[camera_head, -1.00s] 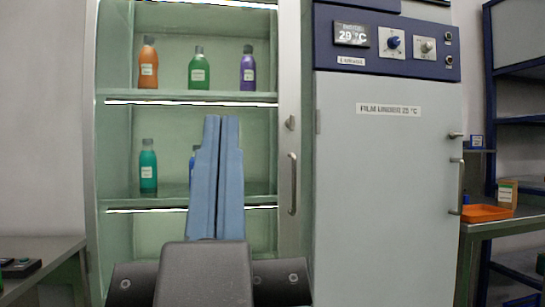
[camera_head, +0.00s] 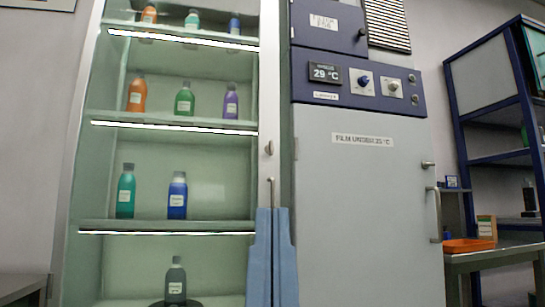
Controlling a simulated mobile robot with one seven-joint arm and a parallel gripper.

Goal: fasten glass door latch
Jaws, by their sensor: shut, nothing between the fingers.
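The glass-door cabinet (camera_head: 80,180) stands at the left, its shelves showing through the front. The small metal latch (camera_head: 268,148) is on the pale right-hand door frame. The vertical bar handle (camera_head: 271,190) is below the latch, its lower part hidden behind my fingers. The door looks in line with its frame, but I cannot tell whether it is fully closed. My gripper (camera_head: 273,211) has two long blue fingers pointing up at the bottom centre. It is shut and empty, its tips below the latch. Contact with the handle cannot be told.
Several bottles stand on the shelves, including a blue one (camera_head: 177,197). A grey oven-like cabinet (camera_head: 365,220) with a blue control panel (camera_head: 345,75) stands at the right. Its handle (camera_head: 436,214) sticks out. An orange tray (camera_head: 468,245) lies on the bench beyond.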

